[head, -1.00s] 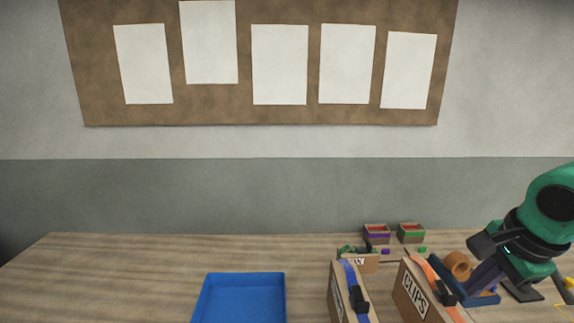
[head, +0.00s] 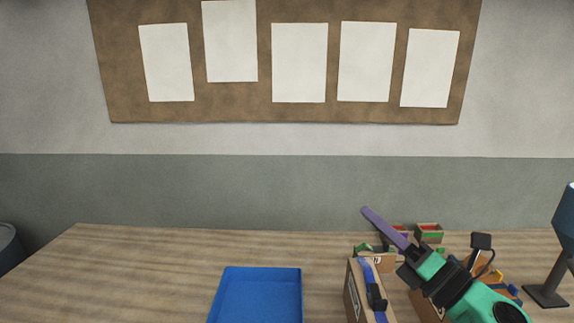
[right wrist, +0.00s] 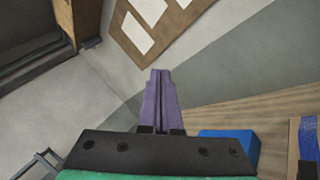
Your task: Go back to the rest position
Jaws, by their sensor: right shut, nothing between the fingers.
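My right gripper (head: 380,220) has purple fingers and a green and black wrist. In the head view it reaches up and left from the lower right, above the boxes on the table. In the right wrist view its purple fingers (right wrist: 161,100) lie together, with nothing between them. My left gripper is in neither view.
A blue tray (head: 262,270) sits on the wooden table (head: 130,262). Cardboard boxes (head: 352,298) with straps and small bins (head: 429,233) stand at the right, partly hidden by my right arm. A dark stand (head: 546,294) is at far right. The table's left side is clear.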

